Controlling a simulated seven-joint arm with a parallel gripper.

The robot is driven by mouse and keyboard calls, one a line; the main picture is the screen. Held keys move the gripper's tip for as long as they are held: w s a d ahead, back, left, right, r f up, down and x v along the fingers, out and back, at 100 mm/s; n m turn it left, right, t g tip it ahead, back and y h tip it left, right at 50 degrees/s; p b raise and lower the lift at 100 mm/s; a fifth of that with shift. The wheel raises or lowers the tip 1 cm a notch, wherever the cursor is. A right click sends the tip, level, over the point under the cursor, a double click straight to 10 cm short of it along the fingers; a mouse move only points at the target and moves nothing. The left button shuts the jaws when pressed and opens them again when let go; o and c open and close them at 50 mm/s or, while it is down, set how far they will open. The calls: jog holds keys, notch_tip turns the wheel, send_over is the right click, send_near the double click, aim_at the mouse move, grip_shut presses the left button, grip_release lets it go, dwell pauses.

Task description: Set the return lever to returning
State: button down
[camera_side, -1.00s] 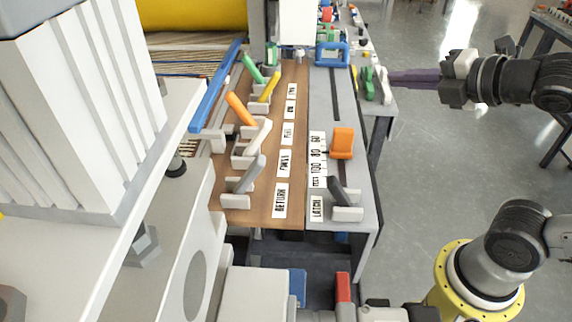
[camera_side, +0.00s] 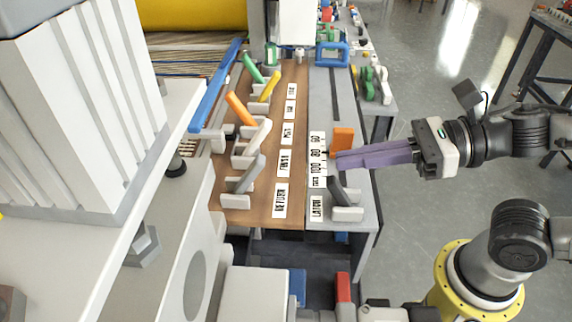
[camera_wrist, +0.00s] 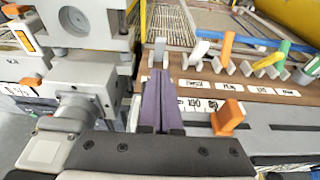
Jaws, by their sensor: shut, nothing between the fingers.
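The return lever (camera_side: 250,174) is a grey lever on a pale base beside the RETURN label (camera_side: 281,201), at the near end of the brown panel in the side view. It leans up and to the right. A grey lever that looks like it shows in the wrist view (camera_wrist: 159,50), just beyond my fingertips. My gripper (camera_side: 338,160) has long purple fingers, shut and empty. They reach in from the right over the grey strip, apart from the return lever and to its right. In the wrist view the fingers (camera_wrist: 162,78) hide part of the label row.
An orange block (camera_side: 342,139) stands on the grey strip close to my fingertips. A dark latch lever (camera_side: 341,190) is just nearer. White, orange, yellow and green levers continue along the brown panel (camera_side: 265,213). A grey machine block (camera_wrist: 85,95) is at left in the wrist view.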

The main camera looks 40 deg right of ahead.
aim_at(263, 159)
jog(key=shift+x, duration=5)
jog(key=shift+w+a+r+g+h, duration=0.35)
jog(key=shift+r+g+h, duration=0.15)
jog(key=shift+g+h, duration=0.1)
jog(key=shift+w+a+r, duration=0.75)
jog(key=shift+r, duration=0.1)
jog(key=shift+w+a+r, duration=0.4)
jog(key=shift+w+a, duration=0.3)
jog(key=shift+w, duration=0.05)
jog(key=shift+w+a+r, duration=0.15)
jog(key=shift+w+a, duration=1.15)
jog(key=shift+a, duration=0.05)
jog(key=v, duration=1.3)
jog(key=shift+s+d, duration=0.3)
jog(key=shift+d, duration=0.05)
